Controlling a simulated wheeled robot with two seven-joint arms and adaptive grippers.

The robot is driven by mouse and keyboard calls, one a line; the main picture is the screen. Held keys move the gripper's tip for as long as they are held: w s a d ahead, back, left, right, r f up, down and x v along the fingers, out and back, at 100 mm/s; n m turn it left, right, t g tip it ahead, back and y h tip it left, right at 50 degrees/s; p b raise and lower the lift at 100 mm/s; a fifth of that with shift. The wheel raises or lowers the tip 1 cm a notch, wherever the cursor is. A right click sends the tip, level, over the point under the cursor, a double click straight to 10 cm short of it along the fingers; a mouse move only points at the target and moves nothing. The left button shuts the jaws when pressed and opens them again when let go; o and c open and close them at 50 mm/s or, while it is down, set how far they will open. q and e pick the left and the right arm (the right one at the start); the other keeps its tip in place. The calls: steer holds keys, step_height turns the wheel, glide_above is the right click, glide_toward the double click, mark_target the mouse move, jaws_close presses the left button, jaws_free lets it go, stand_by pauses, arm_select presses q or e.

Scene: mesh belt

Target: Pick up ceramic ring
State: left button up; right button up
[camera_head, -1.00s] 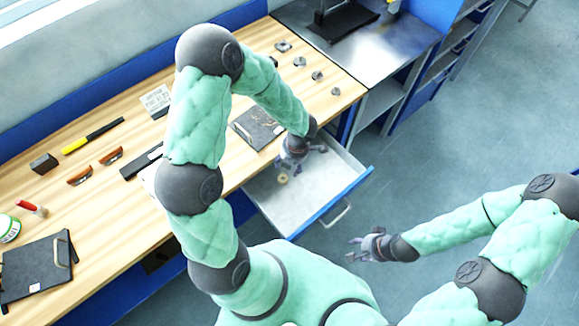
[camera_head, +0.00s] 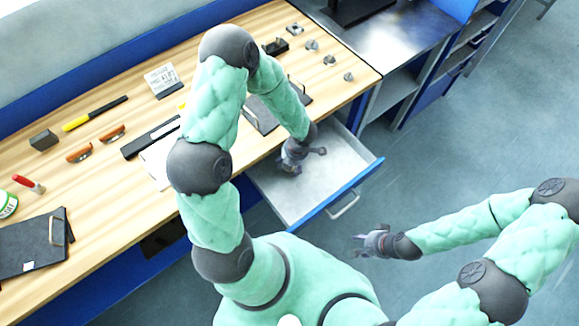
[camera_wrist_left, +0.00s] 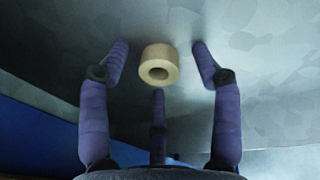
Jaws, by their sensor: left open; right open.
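The ceramic ring (camera_wrist_left: 159,66) is a small cream-coloured ring with a dark hole. In the left wrist view it lies on the grey drawer floor between the spread fingertips of my left gripper (camera_wrist_left: 160,60). The fingers do not visibly touch it. In the head view my left gripper (camera_head: 297,160) is low inside the open drawer (camera_head: 335,205), and the ring is hidden there. My right gripper (camera_head: 366,241) is open and empty over the floor, to the right of the drawer.
The wooden workbench (camera_head: 105,185) holds an orange-handled tool, a yellow-and-black tool (camera_head: 95,113), a dark box (camera_head: 43,140) and a dark folder (camera_head: 35,243). The drawer's blue front (camera_head: 350,188) with its handle juts out. The floor to the right is clear.

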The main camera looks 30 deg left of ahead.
arm_select(q)
steer(key=c, duration=1.1)
steer(key=shift+r, duration=0.1)
steer(key=shift+c, duration=0.2)
